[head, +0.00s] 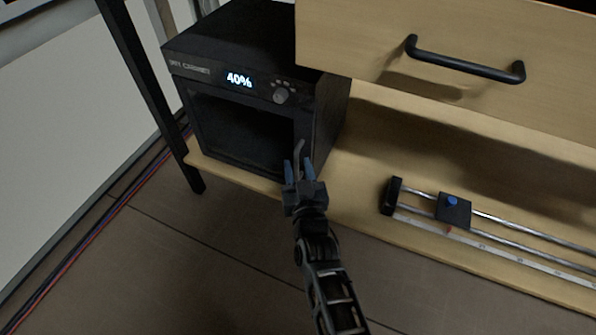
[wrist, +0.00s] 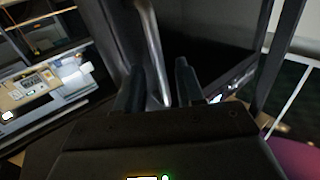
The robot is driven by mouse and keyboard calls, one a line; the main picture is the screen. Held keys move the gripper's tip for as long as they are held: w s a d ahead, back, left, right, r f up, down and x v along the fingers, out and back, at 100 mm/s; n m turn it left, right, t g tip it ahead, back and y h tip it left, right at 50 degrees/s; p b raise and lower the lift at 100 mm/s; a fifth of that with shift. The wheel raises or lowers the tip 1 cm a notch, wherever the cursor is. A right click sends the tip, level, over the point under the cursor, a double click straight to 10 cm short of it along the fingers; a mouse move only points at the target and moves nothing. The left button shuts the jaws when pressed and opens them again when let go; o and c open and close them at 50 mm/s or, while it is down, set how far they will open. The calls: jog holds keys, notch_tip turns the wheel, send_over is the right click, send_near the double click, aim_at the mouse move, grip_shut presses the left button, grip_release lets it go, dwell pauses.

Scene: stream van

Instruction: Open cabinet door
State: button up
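The cabinet (head: 240,30) is a small black box with a lit "40%" display and a knob. It stands on the low wooden shelf at upper left of the head view. Its dark front door (head: 235,130) looks shut. A grey curved handle (head: 300,147) is at the door's right edge; it also shows in the wrist view (wrist: 152,50). My gripper (head: 300,168) is at the handle, with blue fingers spread. In the wrist view, my gripper (wrist: 158,78) has one finger on each side of the handle, with visible gaps. Firm contact cannot be seen.
A wooden drawer (head: 345,45) with a black bar handle (head: 465,64) overhangs at upper right. A slider rail (head: 455,208) lies on the shelf (head: 355,180) at right. A black table leg (head: 150,90) stands left of the cabinet. The floor (head: 190,255) in front is clear.

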grip_shut()
dwell(0.3)
dwell(0.4)
